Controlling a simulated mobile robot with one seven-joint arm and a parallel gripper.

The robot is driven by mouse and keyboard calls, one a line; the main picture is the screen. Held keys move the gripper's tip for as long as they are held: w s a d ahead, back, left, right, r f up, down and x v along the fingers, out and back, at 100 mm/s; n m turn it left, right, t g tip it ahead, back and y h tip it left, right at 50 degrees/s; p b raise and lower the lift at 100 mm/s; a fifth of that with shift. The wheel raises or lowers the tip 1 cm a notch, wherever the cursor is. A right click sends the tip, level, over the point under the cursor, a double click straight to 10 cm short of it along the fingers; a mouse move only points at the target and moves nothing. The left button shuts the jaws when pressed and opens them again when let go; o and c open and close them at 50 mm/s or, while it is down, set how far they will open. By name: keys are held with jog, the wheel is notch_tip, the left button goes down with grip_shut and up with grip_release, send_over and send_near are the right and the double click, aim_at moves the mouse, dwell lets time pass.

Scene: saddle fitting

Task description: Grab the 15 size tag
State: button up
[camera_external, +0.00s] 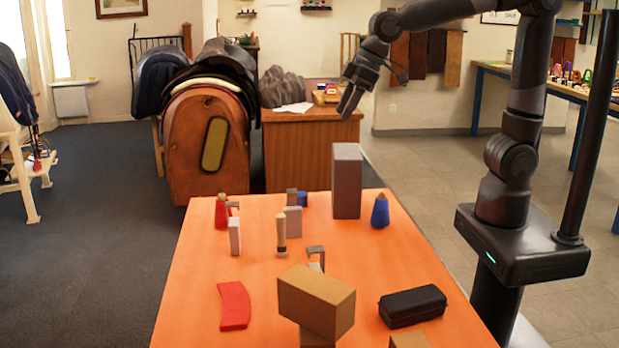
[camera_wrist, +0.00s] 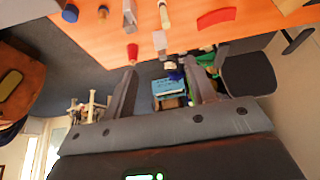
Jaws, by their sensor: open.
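No number 15 is readable in either view, so I cannot tell which thing is the 15 size tag. Small grey upright pieces stand on the orange table (camera_external: 190,310): a light block (camera_external: 234,236) at the left, another block (camera_external: 292,221) behind the wooden-handled tool (camera_external: 281,236), and a bent grey piece (camera_external: 316,254) near the middle. My gripper (camera_external: 346,108) is above and beyond the table's far edge, apart from everything on it. In the wrist view my gripper (camera_wrist: 160,68) is open, with nothing between its fingers.
A tall grey box (camera_external: 347,182) and a blue cone-shaped bottle (camera_external: 380,212) stand at the back right. A red bottle (camera_external: 221,212) stands back left. A cardboard box (camera_external: 317,300), black case (camera_external: 412,306) and red curved piece (camera_external: 233,305) are nearer. The table's middle right is clear.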

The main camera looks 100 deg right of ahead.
jog(key=w+d+f, duration=0.1)
jog(key=w+f, duration=0.4)
jog(key=w, duration=0.7)
send_near(233, 204)
jog(key=shift+g, duration=0.3)
jog(key=x, duration=1)
jog(key=shift+w+d+f, duration=0.1)
jog(key=shift+w+d, duration=0.05)
jog(key=shift+w, duration=0.25)
jog(key=shift+c, duration=0.4)
grip_shut()
